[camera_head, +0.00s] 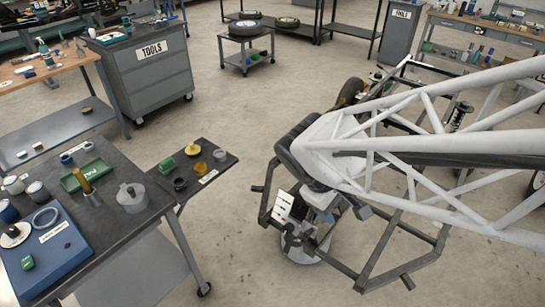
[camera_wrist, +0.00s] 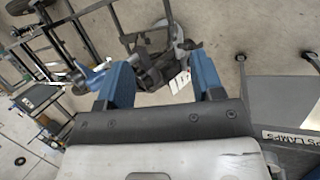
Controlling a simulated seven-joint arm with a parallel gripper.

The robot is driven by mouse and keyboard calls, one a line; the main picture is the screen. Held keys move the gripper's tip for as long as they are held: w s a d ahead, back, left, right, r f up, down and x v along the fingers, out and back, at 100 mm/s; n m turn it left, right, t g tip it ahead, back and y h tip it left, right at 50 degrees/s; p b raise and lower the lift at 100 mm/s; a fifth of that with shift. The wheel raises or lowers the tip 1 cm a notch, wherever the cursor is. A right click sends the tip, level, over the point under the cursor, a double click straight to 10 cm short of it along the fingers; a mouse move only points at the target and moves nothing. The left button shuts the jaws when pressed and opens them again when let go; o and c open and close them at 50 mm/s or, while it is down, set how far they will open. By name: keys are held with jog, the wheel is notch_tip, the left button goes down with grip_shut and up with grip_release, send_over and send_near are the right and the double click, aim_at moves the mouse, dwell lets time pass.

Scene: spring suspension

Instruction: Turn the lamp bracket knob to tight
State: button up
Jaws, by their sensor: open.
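My gripper (camera_wrist: 162,75) shows in the wrist view with two blue fingers spread apart and nothing held between them. Beyond the fingers is a dark fitting (camera_wrist: 150,72) on a tubular frame, and a white card (camera_wrist: 180,82) with dark marks hangs beside it. In the head view a white card (camera_head: 284,205) with red and dark marks is at the front of the dark tubular frame (camera_head: 375,262). I cannot single out the lamp bracket knob in either view, nor tell its setting.
A dark workbench (camera_head: 128,240) with a blue case (camera_head: 55,255) and a green tray (camera_head: 75,183) stands at left. A low shelf (camera_head: 205,195) holds small parts. A tool cabinet (camera_head: 150,75) stands behind. A white lattice (camera_head: 440,150) extends over the right. The middle floor is clear.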

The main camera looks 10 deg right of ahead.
jog(key=w+a+f+n+t+h, duration=0.1)
jog(key=w+a+f+n+h, duration=0.2)
jog(key=f+n, duration=0.3)
jog(key=w+a+f+n+t+h, duration=0.2)
jog(key=w+f+n, duration=0.1)
jog(key=f+n, duration=0.3)
jog(key=n+t, duration=0.6)
jog(key=n, duration=0.4)
send_near(286, 229)
jog(key=shift+x, duration=0.8)
jog(key=shift+w+d+f, duration=0.1)
jog(key=shift+d+f, duration=0.1)
jog(key=shift+x, duration=3.65)
jog(key=c, duration=0.9)
